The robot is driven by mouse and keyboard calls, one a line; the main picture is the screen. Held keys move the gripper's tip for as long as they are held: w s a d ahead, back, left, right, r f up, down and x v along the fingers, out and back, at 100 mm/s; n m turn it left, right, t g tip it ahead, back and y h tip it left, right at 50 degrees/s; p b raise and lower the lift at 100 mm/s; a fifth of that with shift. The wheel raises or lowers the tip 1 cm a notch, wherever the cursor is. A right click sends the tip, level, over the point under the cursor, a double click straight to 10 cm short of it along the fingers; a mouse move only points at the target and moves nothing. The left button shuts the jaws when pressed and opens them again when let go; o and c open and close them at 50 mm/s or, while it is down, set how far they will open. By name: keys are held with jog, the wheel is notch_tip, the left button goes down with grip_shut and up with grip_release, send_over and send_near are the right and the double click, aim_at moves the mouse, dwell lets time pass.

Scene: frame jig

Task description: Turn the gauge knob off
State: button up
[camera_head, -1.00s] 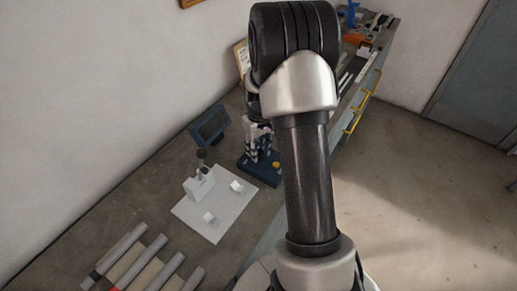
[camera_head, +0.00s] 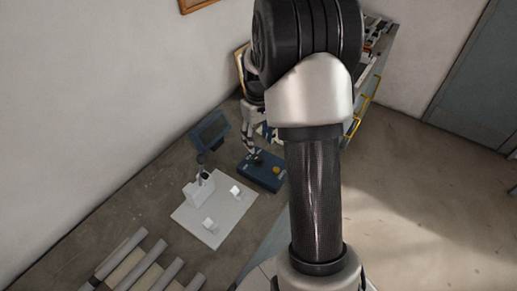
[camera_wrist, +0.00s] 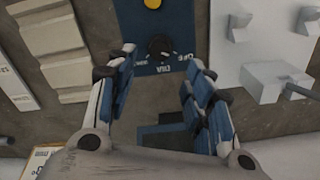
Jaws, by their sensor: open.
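The gauge knob (camera_wrist: 160,46) is a dark round dial on a blue control box (camera_wrist: 182,18), with pale markings around it, in the wrist view. A yellow button (camera_wrist: 152,3) sits beyond it on the same box. My gripper (camera_wrist: 160,57) is open, with one finger on each side of the knob in the picture; I cannot tell whether either touches it. In the head view the blue box (camera_head: 250,174) lies on the bench with its yellow button (camera_head: 276,170) visible. My gripper (camera_head: 258,138) is above and behind it, partly hidden by my arm.
A white plate (camera_head: 234,213) with a white block and gauge stand (camera_head: 199,190) and small white cubes lies in front-left of the box. A dark blue display (camera_head: 210,131) stands behind. Several grey bars (camera_head: 150,264) lie at the front left. A wall bounds the left side.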

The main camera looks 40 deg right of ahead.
jog(key=shift+r, duration=2.1)
jog(key=s+a+r+t, duration=0.1)
jog(key=s+a+r, duration=0.3)
jog(key=a+r, duration=0.25)
jog(key=s+a+r+t, duration=0.1)
jog(key=s+a+r, duration=0.4)
jog(key=a, duration=0.2)
jog(key=s+a+t, duration=0.1)
jog(key=s+a, duration=0.3)
jog(key=s, duration=0.2)
jog(key=s+a+f+t+b, duration=0.1)
jog(key=s+a, duration=0.3)
jog(key=s, duration=0.3)
jog(key=shift+a+t+b, duration=0.25)
jog(key=shift+t+b, duration=0.05)
